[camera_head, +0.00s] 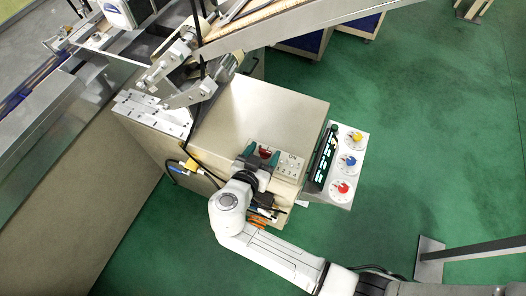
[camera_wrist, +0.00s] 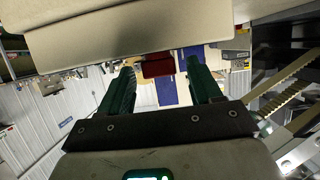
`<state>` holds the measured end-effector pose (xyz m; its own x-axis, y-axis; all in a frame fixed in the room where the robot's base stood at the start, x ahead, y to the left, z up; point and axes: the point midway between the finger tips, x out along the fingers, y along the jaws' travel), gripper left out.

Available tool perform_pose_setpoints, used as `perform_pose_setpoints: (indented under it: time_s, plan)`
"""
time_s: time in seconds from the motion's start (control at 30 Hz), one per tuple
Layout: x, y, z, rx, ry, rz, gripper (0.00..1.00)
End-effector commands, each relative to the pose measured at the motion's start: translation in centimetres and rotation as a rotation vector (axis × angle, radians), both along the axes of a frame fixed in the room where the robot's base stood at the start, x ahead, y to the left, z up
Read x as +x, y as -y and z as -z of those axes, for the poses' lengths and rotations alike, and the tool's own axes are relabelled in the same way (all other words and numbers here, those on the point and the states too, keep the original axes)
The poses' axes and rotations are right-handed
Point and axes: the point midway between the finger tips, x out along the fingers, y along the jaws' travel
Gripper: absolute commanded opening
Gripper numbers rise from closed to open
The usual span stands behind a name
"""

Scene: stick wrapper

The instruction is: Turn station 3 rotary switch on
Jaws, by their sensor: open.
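A grey control box (camera_head: 333,198) on the right side of the cabinet carries three round dials in a column: a red knob (camera_head: 342,188) nearest, a blue knob (camera_head: 348,161) in the middle and a yellow knob (camera_head: 356,137) farthest. I cannot read which is station 3 or how any knob is set. My gripper (camera_head: 261,154) is over the cabinet's front edge, left of the dials and apart from them. Its green fingers are open. In the wrist view, a dark red block (camera_wrist: 158,67) shows between the fingers, apparently beyond them; no dial is recognisable there.
The beige cabinet (camera_head: 257,112) has a small light panel (camera_head: 290,166) beside my gripper. A dark display strip (camera_head: 322,157) stands left of the dials. Metal machine parts (camera_head: 185,85) and cables rise at the left.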

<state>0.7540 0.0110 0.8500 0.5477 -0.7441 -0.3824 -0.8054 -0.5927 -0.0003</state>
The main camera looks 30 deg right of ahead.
Motion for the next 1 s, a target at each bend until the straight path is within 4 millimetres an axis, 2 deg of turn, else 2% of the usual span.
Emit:
perform_pose_setpoints:
  time_s: [0.23, 0.8, 1.0]
  plan:
    - [0.03, 0.06, 0.05, 0.0, 0.0, 0.0, 0.64]
    - [0.01, 0.03, 0.03, 0.0, 0.0, 0.0, 0.09]
    - [-0.03, 0.07, 0.09, 0.0, 0.0, -0.01, 0.08]
